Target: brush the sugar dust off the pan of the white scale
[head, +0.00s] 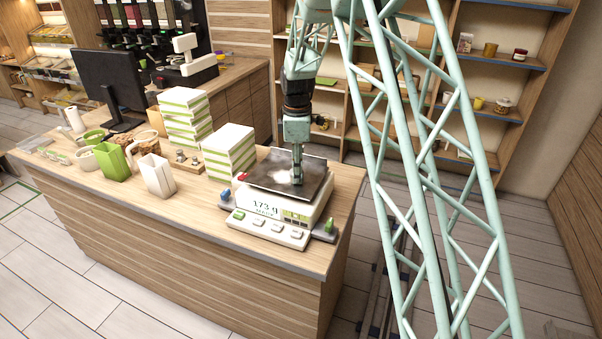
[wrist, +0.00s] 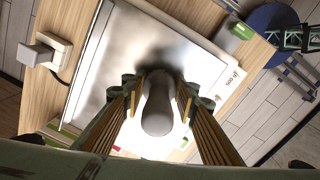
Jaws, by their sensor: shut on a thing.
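The white scale (head: 262,208) stands near the right end of the counter, with a display that seems to read 173 g. Its dark square pan (head: 257,182) carries a pale, cloudy patch of sugar dust (head: 276,174). In the wrist view the pan (wrist: 120,50) looks shiny and greyish. My gripper (head: 297,172) points down over the pan. In the wrist view my gripper (wrist: 158,92) is shut on a rounded grey-brown handle (wrist: 158,112), seemingly a brush. Its lower end is hidden, with a dark blur on the pan beside it, so I cannot tell whether it touches.
Stacked white-and-green boxes (head: 229,150) stand close left of the scale. A white bag (head: 157,175) and a green bag (head: 113,162) are farther left. A small green-topped block (head: 328,226) sits at the scale's right. A monitor (head: 110,80) stands at the back left.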

